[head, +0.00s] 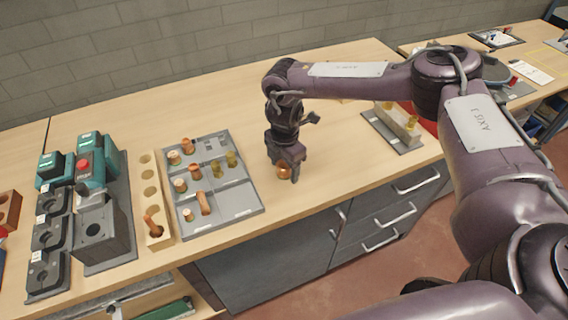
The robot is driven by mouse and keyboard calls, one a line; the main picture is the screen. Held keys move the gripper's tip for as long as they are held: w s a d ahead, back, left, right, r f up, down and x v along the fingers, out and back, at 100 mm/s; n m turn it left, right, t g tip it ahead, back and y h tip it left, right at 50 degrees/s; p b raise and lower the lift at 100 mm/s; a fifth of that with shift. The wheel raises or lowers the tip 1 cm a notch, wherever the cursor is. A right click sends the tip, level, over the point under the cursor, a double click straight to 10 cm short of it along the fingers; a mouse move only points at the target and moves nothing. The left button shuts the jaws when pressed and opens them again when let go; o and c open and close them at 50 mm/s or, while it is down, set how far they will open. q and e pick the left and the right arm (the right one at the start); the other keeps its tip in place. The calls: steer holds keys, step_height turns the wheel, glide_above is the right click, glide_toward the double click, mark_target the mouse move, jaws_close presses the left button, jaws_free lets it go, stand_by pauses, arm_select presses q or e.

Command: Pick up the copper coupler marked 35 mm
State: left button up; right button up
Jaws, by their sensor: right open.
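My right gripper (287,164) points down at the bare wooden bench top, to the right of the grey tray. Its jaws are open, around or just in front of a copper coupler (284,173); I cannot tell exactly which. The gripper partly hides this coupler. More copper pieces stand in the grey tray (240,202), among them short ones (188,146) and a longer one (204,204). Any size marks, including 35 mm, are too small to read. My left gripper is not in view.
Brass fittings (231,159) share the tray. A wooden block with holes (148,175) holds a copper piece. Dark machines with teal parts (91,146) stand at left. Another fixture (398,124) sits right, behind my arm. The bench's front edge is close to the gripper.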

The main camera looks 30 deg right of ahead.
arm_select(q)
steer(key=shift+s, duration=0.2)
arm_select(e)
steer(key=c, duration=1)
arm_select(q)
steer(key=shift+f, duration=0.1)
arm_select(e)
steer(key=shift+r, duration=0.15)
steer(key=shift+c, duration=0.4)
